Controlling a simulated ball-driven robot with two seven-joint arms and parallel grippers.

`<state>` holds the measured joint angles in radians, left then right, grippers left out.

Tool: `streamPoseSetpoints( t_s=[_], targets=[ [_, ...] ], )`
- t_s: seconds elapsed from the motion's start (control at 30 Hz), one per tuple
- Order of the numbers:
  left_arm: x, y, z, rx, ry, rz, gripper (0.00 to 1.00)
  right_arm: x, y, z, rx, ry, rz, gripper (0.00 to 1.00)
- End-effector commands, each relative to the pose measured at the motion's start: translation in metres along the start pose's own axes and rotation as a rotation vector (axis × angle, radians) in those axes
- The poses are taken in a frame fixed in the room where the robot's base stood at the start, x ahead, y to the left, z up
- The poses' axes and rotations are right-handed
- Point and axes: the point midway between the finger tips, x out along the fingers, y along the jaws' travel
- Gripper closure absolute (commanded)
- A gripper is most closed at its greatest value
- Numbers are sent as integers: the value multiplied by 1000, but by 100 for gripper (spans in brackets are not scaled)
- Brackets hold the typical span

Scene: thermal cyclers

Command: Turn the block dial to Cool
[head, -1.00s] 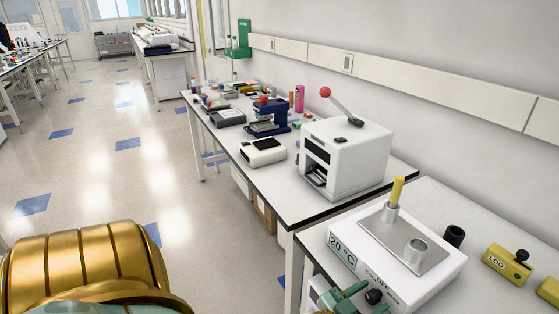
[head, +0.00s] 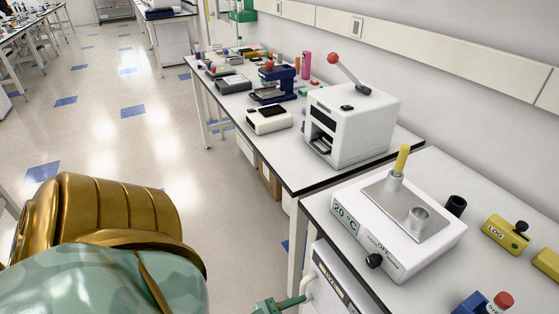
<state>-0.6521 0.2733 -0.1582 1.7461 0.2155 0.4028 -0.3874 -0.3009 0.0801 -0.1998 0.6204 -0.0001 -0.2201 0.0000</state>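The white block unit (head: 400,262) stands on the near bench, with a 20 °C display (head: 345,220) on its front. The black dial (head: 374,261) sits on the front face, right of the display. Small lettering above it seems to read OFF; a Cool mark cannot be made out. A green gripper (head: 284,304), which I take as my left one, shows only in part at the bottom edge. It is below and left of the dial, apart from it, and its opening cannot be judged. My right gripper is not in view.
A yellow-capped tube (head: 402,160) stands in the block's top plate. A white unit with a handle (head: 334,284) is below the bench edge, close to the gripper. A black cup (head: 456,206), yellow LOG block (head: 505,234) and blue block with a red knob (head: 484,302) are at right.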

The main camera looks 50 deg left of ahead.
Motion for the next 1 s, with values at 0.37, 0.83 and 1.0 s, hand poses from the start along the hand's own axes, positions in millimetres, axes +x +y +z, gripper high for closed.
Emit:
streamPoseSetpoints(
  t_s=[0.37, 0.83, 1.0],
  targets=[
    [-16, 10, 87, 7, -250, 39, 50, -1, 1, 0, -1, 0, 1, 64],
    [-30, 15, 127, 9, -371, 54, 50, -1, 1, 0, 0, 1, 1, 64],
    [-30, 15, 127, 10, -370, 53, 50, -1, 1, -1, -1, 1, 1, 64]
  ],
)
